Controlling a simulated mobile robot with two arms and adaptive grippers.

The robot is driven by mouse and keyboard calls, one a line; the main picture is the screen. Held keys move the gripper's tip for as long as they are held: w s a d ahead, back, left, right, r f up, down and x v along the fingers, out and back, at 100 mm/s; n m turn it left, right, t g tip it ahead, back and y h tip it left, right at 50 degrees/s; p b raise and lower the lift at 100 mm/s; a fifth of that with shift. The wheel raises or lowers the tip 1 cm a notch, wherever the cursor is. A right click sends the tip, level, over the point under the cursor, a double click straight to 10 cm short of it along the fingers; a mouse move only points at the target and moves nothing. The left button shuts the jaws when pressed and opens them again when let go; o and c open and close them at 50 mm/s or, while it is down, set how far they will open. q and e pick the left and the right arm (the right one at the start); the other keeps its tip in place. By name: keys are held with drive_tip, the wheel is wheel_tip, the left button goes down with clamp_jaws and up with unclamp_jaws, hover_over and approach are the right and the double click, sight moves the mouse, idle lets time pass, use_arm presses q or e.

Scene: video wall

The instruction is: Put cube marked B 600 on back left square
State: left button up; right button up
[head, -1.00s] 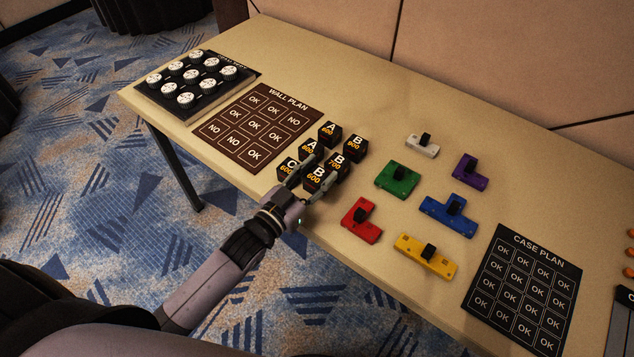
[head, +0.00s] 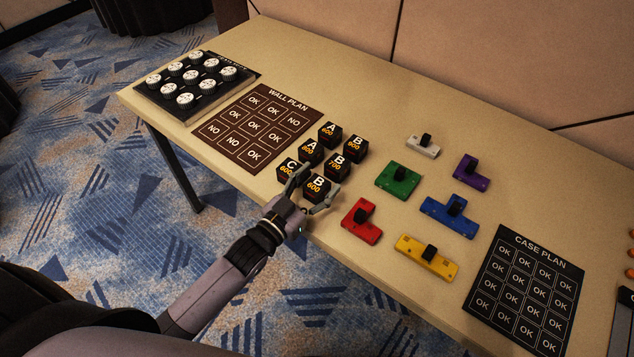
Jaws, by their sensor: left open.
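The cube marked B 600 (head: 317,190) is black with a white letter and orange number, and sits near the table's front edge among several similar cubes. My left gripper (head: 320,180) is open, with one finger on each side of this cube. I cannot tell whether the fingers touch it. The brown WALL PLAN mat (head: 222,131) lies left of the cubes, with OK and NO squares; no cube stands on it. Its back left square (head: 254,101) reads OK and is bare. My right gripper is not in view.
Cubes C 600 (head: 286,173), A 800 (head: 310,152) and B 700 (head: 337,165) stand close to the gripper. A black tray (head: 212,98) with white round pieces is far left. Coloured blocks and a CASE PLAN mat (head: 480,298) are right. The table's back is clear.

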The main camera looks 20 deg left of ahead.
use_arm(q)
drive_tip(key=shift+r, duration=0.25)
drive_tip(key=v, duration=1.1)
drive_tip(key=s+a+f+n+g+y, duration=0.1)
drive_tip(key=s+a+f+g+y, duration=0.2)
drive_tip(key=f, duration=0.8)
drive_tip(key=s+a+f+g, duration=0.15)
drive_tip(key=s+f, duration=0.25)
drive_tip(key=f, duration=0.8)
drive_tip(key=s+a+f+n+g+y, duration=0.15)
drive_tip(key=s+f+g, duration=0.25)
drive_tip(key=f, duration=0.7)
drive_tip(key=s+f+g+y, duration=0.1)
drive_tip(key=s+f+g, duration=0.2)
drive_tip(key=s+f, duration=0.4)
drive_tip(key=s+d+f+g, duration=0.1)
drive_tip(key=s+f+g, duration=0.3)
drive_tip(key=s+f, duration=0.4)
drive_tip(key=s, duration=0.7)
drive_tip(key=shift+f+m+y, duration=0.2)
drive_tip(key=shift+m+y, duration=0.15)
drive_tip(key=shift+d+r+g, duration=0.1)
drive_tip(key=shift+g, duration=0.15)
